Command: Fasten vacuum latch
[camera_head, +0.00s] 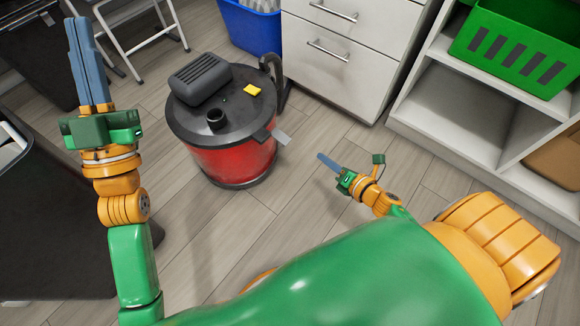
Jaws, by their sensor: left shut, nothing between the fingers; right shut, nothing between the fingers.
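The vacuum (230,160) is a red drum with a black lid (222,105), standing upright on the floor. A grey latch (281,137) sticks outward from the lid's right edge, away from the drum wall. A yellow switch (254,90) sits on top of the lid. My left gripper (84,35) is shut and empty, raised to the left of the vacuum, fingers pointing up the picture. My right gripper (322,157) is shut and empty, low to the right of the vacuum, its fingertips pointing toward the latch and apart from it.
A white drawer cabinet (345,55) stands behind the vacuum, next to a blue bin (253,28). A shelf (450,125) with a green crate (515,50) is at the right. A folding chair (130,45) is behind left. The wood floor (285,210) before the vacuum is clear.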

